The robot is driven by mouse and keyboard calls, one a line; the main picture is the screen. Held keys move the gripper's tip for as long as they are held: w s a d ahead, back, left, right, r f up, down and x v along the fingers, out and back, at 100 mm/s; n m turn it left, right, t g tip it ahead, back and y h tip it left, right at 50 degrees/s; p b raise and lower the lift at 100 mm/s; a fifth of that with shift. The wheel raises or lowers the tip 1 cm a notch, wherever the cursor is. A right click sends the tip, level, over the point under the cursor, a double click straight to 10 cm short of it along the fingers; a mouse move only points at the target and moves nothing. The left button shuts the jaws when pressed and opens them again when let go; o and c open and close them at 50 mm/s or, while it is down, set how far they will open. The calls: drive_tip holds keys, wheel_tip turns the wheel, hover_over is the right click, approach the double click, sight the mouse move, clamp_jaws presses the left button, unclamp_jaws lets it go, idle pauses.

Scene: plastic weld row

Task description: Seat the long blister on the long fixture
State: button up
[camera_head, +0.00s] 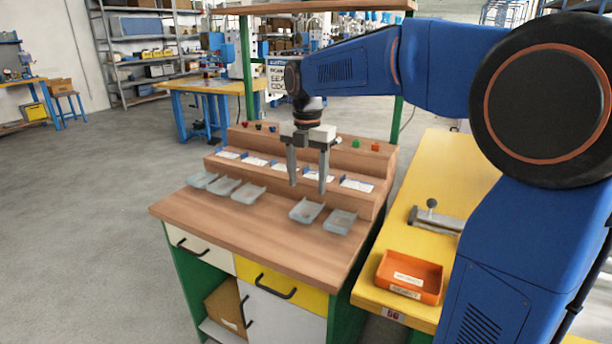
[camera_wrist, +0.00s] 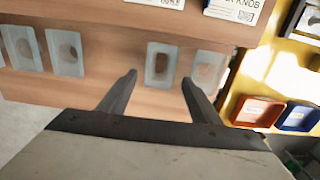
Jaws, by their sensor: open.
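Several clear blisters lie in a row on the wooden bench top (camera_head: 255,235). The one under my gripper (camera_head: 307,188) has an elongated cavity and looks like the long blister (camera_wrist: 158,65); it also shows in the head view (camera_head: 306,211). A paler blister (camera_wrist: 207,70) lies just right of it. My gripper is open and empty, pointing down, its fingertips above and either side of the elongated blister, apart from it. A metal fixture with a knob (camera_head: 435,217) stands on the yellow table; I cannot tell whether it is the long fixture.
A stepped wooden rack (camera_head: 290,160) with labelled cards rises behind the blisters. On the yellow table (camera_head: 455,165) at right stands an orange bin (camera_head: 408,277); a blue bin (camera_wrist: 298,116) shows beside it in the wrist view. The bench's front strip is clear.

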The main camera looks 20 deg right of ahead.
drive_tip(key=shift+f, duration=3.45)
drive_tip(key=c, duration=0.6)
drive_tip(key=shift+c, duration=0.2)
drive_tip(key=shift+r, duration=0.15)
drive_tip(key=shift+r, duration=2.15)
